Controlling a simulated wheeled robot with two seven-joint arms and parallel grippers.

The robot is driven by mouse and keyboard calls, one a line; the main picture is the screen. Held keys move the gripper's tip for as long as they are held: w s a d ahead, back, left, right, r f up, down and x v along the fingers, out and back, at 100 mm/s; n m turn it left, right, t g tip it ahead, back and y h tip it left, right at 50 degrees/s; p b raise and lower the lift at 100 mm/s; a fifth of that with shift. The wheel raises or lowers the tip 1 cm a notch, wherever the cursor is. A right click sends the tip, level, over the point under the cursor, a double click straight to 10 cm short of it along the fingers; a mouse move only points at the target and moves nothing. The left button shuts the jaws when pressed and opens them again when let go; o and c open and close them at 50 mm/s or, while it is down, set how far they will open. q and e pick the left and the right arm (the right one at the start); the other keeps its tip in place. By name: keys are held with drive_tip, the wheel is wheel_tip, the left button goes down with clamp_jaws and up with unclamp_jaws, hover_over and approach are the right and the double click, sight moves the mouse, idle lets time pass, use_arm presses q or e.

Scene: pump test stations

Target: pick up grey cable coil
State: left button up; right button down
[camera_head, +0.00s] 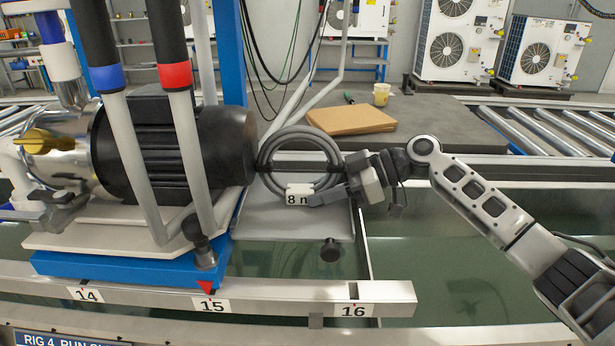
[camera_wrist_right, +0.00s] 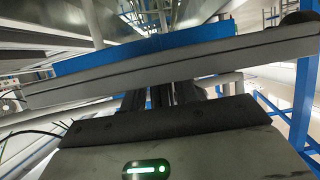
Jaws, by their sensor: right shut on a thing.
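The grey cable coil (camera_head: 299,131) shows in the head view as an upright ring facing me, with a white "8 m" tag (camera_head: 299,194) at its lower edge. My right gripper (camera_head: 343,190) comes in from the right and is shut on the coil's lower right side; its fingertips are partly hidden. I cannot tell whether the coil touches the metal plate below it. In the right wrist view, dark fingers (camera_wrist_right: 172,95) show past the gripper body, but I cannot make out the coil. My left gripper is not in view.
A black pump motor (camera_head: 225,145) stands on a blue base (camera_head: 130,270) just left of the coil. Upright hoses with red and blue bands stand before it. A numbered rail (camera_head: 260,295) runs in front.

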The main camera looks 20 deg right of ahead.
drive_tip(key=shift+r, duration=0.15)
